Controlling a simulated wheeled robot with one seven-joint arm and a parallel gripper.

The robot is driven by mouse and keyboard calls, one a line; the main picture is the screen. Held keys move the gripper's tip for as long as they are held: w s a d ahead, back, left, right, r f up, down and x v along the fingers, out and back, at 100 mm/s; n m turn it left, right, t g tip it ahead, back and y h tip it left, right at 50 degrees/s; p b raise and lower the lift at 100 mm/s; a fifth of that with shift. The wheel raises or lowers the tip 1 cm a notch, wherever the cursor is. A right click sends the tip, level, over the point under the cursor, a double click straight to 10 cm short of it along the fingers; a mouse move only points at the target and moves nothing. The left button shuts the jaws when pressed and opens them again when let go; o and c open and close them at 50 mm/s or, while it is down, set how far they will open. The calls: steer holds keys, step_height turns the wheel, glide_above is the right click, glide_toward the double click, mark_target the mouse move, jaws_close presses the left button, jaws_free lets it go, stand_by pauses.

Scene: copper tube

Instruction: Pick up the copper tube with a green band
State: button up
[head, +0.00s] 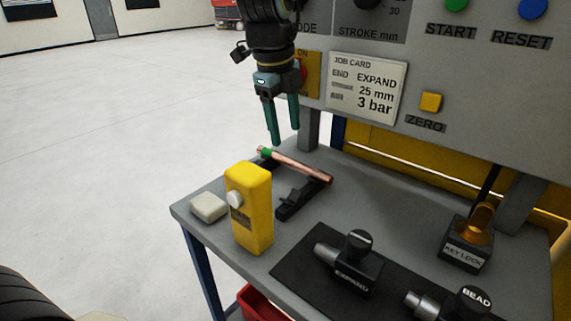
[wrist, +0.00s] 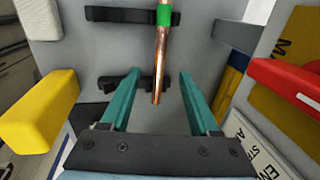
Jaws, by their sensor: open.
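The copper tube (head: 303,166) with a green band (head: 264,152) at one end rests on dark supports (head: 304,199) on the grey bench. In the wrist view the tube (wrist: 159,64) runs from the top middle down toward the gap between my fingers, with its green band (wrist: 164,16) at the top. My gripper (head: 284,138) hangs open and empty above the tube, close to the banded end in the head view. Its two teal fingers also show in the wrist view (wrist: 156,88), one on each side of the tube's line. I see no contact with the tube.
A yellow block-shaped device (head: 250,205) and a pale block (head: 208,207) stand left of the supports. A dark mat (head: 300,262) holds the EXPAND and BEAD tools. A key lock box (head: 464,254) sits at right. The control panel (head: 480,80) rises behind, with a job card (head: 366,87).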

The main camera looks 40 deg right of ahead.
mark_target(292, 160)
steer(key=shift+d+f+p, duration=0.25)
steer(key=shift+f+p, duration=0.1)
steer(key=shift+f, duration=0.95)
steer(key=shift+d+f+p, duration=0.25)
steer(key=shift+f+p, duration=0.15)
steer(key=shift+f, duration=0.85)
steer(key=shift+d+f+p, duration=0.25)
steer(key=shift+f+p, duration=0.1)
steer(key=shift+f, duration=0.95)
jaws_close()
